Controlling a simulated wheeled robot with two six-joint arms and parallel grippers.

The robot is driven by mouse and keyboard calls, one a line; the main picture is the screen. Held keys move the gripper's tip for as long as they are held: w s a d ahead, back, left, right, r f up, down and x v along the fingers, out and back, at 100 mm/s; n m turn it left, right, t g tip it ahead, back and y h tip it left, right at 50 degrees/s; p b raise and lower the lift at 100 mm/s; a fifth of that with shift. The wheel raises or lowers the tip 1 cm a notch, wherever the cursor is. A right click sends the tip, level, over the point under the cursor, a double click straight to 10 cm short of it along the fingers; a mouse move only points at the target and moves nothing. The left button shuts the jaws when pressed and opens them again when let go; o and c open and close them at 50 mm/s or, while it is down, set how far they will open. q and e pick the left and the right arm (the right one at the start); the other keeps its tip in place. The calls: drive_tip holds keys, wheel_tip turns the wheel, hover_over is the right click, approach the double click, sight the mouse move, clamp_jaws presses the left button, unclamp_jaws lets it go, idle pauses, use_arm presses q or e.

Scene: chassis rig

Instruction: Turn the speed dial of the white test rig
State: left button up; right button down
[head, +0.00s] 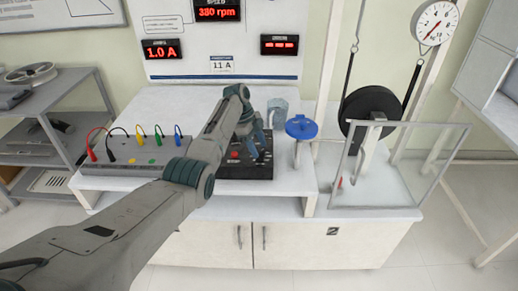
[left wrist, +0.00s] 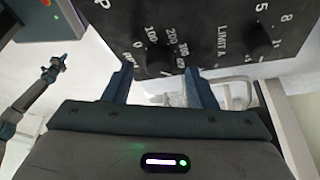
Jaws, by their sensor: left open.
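The white test rig (head: 215,101) stands ahead, with a black control panel (head: 234,171) on its top. In the left wrist view the panel (left wrist: 205,18) fills the top. The speed dial (left wrist: 155,60) is a dark knob beside printed numbers from 0 up in hundreds. My left gripper (head: 256,143) is over the panel in the head view. In the left wrist view its two blue-grey fingers (left wrist: 158,75) are open, one on each side of the dial. I cannot tell whether they touch it.
A second knob (left wrist: 260,45), marked LIMIT A, sits right of the dial. The speed display (head: 218,13) reads 380 rpm; another display (head: 161,49) reads 1.0 A. A blue round knob (head: 301,127), a black wheel (head: 370,112) and a clear guard (head: 395,165) stand to the right.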

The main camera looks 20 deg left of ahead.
use_arm(q)
drive_tip(key=b+v, duration=0.1)
drive_tip(key=v, duration=0.8)
drive_tip(key=shift+r+b, duration=0.15)
drive_tip(key=shift+b, duration=0.2)
